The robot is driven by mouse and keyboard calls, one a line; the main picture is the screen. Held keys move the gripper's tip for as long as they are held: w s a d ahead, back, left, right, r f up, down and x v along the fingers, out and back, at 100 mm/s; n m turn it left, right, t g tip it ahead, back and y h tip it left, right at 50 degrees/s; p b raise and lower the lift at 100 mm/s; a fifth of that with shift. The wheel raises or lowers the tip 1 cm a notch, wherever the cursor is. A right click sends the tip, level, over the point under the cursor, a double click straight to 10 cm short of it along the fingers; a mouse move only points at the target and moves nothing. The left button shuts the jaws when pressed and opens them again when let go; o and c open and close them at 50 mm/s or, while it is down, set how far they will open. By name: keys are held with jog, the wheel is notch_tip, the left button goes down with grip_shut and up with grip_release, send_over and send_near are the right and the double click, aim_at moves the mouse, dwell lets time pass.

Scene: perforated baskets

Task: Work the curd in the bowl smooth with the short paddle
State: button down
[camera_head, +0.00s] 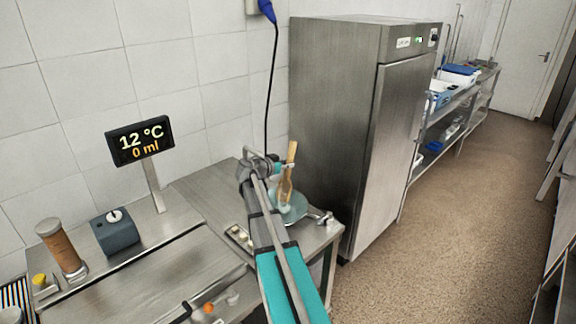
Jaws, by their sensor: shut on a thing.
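A short wooden paddle (291,152) stands nearly upright with its handle up. My gripper (287,166) is shut on the paddle's handle. The paddle's lower end is down at a pale green bowl (298,210) on the steel table. My arm covers the left part of the bowl. A little whitish stuff shows around the paddle's lower end, but the curd is too small and too hidden to judge its smoothness.
A small tray with pale pieces (238,235) lies left of my arm. A steel fridge (335,120) stands close behind the bowl. A display (140,142) reads 12 °C and 0 ml. The floor (440,230) at right is clear.

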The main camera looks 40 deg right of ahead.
jog(key=shift+s, duration=0.2)
dwell(0.3)
jog(key=shift+s+r, duration=0.1)
jog(key=shift+s, duration=0.55)
dwell(0.5)
jog(key=shift+w, duration=0.8)
jog(key=shift+s, duration=0.1)
jog(key=shift+s, duration=0.8)
jog(key=shift+w, duration=0.25)
dwell(0.5)
jog(key=shift+w, duration=0.5)
jog(key=shift+w, duration=0.1)
dwell(0.5)
